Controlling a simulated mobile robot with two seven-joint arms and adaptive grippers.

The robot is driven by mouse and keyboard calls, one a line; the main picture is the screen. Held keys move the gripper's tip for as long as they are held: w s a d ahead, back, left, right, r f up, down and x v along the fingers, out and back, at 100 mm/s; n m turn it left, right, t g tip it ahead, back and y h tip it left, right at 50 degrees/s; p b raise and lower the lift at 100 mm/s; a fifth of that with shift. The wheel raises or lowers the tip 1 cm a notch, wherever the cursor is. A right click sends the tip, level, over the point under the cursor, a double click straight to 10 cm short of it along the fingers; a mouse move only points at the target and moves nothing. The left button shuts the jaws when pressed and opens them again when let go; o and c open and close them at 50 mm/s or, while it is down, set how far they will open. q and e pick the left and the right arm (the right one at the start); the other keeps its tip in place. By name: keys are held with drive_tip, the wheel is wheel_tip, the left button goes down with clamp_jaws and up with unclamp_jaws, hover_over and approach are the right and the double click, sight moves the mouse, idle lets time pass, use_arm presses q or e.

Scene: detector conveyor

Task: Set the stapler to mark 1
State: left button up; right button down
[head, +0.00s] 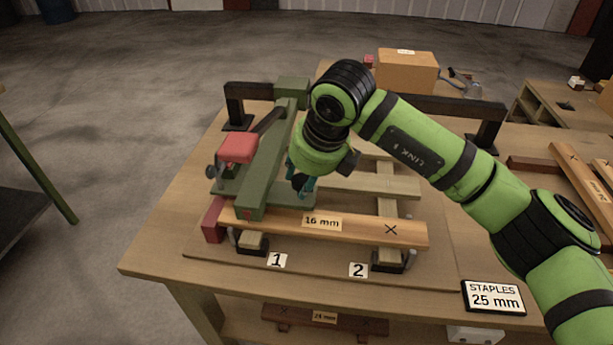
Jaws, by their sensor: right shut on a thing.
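The green stapler (266,172) with a red pad (238,148) stands at the left of the wooden jig. Its front end is over the left part of the 16 mm plank (350,228), roughly in line with the left slat behind the mark 1 label (277,260). The mark 2 label (358,270) is further right. My right gripper (302,188) points down at the right side of the stapler, shut on it; my wrist hides part of the contact. My left gripper is out of view.
A dark rail (440,104) runs behind the jig. A "STAPLES 25 mm" sign (493,297) stands at the front right. A cardboard box (406,73) is at the back. Loose planks lie at the right. A red block (212,220) is at the plank's left end.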

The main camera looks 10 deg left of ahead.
drive_tip(key=c, duration=0.8)
unclamp_jaws()
drive_tip(key=shift+w+r, duration=0.25)
drive_tip(key=shift+r, duration=0.05)
drive_tip(key=shift+s+f, duration=0.1)
drive_tip(key=shift+f, duration=0.05)
drive_tip(key=v, duration=1.2)
drive_tip(key=shift+s, duration=0.1)
